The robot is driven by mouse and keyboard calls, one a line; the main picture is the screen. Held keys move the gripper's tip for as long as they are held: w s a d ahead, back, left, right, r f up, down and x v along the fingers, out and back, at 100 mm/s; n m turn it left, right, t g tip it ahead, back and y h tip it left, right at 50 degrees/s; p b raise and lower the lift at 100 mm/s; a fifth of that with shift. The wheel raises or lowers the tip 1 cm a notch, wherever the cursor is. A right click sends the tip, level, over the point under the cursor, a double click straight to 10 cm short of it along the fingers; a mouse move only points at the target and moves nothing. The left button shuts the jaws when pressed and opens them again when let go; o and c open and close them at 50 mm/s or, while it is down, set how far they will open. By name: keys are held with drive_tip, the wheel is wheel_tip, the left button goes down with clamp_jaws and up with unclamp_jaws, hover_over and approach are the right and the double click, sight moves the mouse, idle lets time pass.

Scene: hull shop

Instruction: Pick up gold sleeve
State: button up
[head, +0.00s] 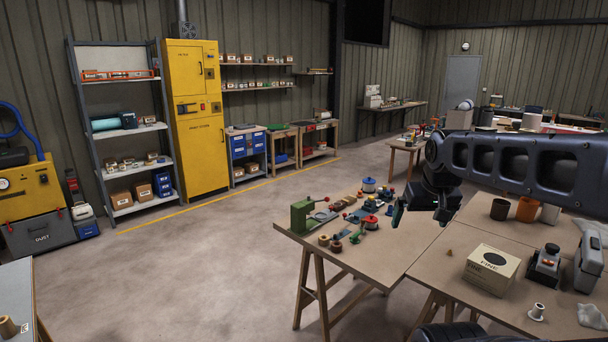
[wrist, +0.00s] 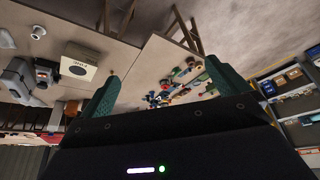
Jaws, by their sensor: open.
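A small gold-coloured round piece (head: 323,240), which looks like the gold sleeve, sits near the front left edge of the wooden trestle table (head: 375,262). A dark reddish round piece (head: 336,246) is close to its right. It is too small for me to be sure of its shape. My gripper (head: 420,212) is raised above the table, to the right of these pieces and apart from them. In the wrist view my gripper (wrist: 162,70) is open, with nothing between its two green fingers. The wrist picture is upside down, and I cannot pick out the sleeve there.
A green press (head: 302,216) stands at the table's left corner, behind the gold piece. Reels and several small parts crowd the table behind it. A "FINE" box (head: 490,270) and cups (head: 527,209) stand on the right-hand table. The floor (head: 200,270) to the left is clear.

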drive_tip(key=c, duration=1.3)
